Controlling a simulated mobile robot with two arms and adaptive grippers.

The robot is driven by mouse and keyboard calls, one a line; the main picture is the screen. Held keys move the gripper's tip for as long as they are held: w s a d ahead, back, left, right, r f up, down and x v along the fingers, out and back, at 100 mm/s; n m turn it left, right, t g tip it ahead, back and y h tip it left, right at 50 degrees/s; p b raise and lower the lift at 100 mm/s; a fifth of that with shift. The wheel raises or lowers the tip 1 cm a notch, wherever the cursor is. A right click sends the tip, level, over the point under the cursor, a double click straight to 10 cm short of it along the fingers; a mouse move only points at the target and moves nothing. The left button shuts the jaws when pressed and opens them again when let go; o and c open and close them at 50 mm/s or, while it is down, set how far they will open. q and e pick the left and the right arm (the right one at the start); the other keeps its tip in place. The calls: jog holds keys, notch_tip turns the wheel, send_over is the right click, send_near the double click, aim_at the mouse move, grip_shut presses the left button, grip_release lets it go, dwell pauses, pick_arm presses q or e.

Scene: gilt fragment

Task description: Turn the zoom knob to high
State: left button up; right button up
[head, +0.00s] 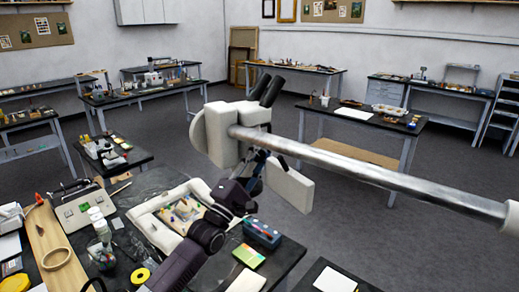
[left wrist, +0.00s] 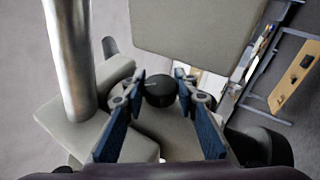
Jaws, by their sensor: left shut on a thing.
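The zoom knob (left wrist: 160,92) is a round black knob on the pale microscope body, with a small light mark on its face, in the left wrist view. My left gripper (left wrist: 160,82) has its two blue-padded fingers on either side of the knob, shut on it. In the head view, the pale microscope head (head: 222,132) with black eyepieces hangs on a metal boom (head: 350,170). My left gripper (head: 257,164) reaches up under it from below; the knob is hidden there. My right gripper is not in view.
A flat pale panel (head: 290,185) hangs close right of my left gripper. Below, the dark bench holds a padded white tray (head: 150,225) with small coloured pieces, a blue box (head: 262,233), jars and a wooden board (head: 48,245). Open floor lies beyond the bench.

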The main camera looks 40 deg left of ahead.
pick_arm(q)
jog(key=shift+m+g+h, duration=0.4)
jog(key=shift+m+g, duration=0.5)
jog(key=shift+g, duration=0.9)
jog(key=shift+f, duration=0.1)
jog(key=o, duration=1.2)
jog(key=shift+w, duration=0.1)
jog(key=shift+c, duration=0.2)
jog(key=s+f, duration=0.1)
jog(key=s, duration=1.1)
jog(key=shift+f, duration=0.3)
